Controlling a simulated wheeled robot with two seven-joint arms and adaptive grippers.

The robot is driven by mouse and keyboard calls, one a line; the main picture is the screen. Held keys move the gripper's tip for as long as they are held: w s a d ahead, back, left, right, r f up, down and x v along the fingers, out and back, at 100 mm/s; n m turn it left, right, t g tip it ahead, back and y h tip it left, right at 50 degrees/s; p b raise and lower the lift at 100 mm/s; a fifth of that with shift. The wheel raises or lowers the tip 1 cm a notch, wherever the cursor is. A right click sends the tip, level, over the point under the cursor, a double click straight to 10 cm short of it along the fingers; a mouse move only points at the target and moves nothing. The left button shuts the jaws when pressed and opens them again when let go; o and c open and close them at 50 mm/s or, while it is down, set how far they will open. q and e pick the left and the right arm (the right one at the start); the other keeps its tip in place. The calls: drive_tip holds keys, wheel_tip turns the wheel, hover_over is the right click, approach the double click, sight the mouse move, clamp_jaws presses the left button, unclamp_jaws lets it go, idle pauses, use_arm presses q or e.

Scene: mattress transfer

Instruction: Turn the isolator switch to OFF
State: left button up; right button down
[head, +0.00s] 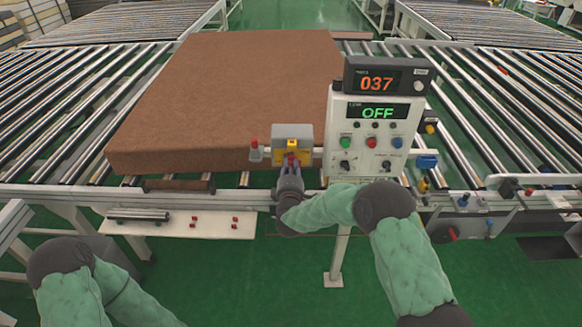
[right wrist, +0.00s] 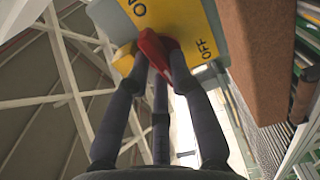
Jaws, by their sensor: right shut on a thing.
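The isolator switch is a grey box with a yellow plate (head: 292,143), mounted at the front rail beside the control panel. The yellow plate also shows in the right wrist view (right wrist: 192,25), with an OFF label on its right and a partly cut-off label beginning with O at the top. The red handle (right wrist: 155,48) sits between these labels. My right gripper (head: 291,166) is at the switch from the front, its fingers shut on the red handle. The fingers partly cover the handle. My left arm shows at lower left, but its gripper is out of view.
A control panel (head: 374,108) stands just right of the switch, with a display reading 037, a green OFF display, buttons and knobs. A brown mattress (head: 240,90) lies on the roller conveyor behind. A white shelf (head: 180,229) with small red parts is left of my right gripper.

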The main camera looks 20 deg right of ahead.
drive_tip(key=shift+f, duration=0.1)
drive_tip(key=c, duration=1.1)
unclamp_jaws()
drive_tip(key=v, duration=1.2)
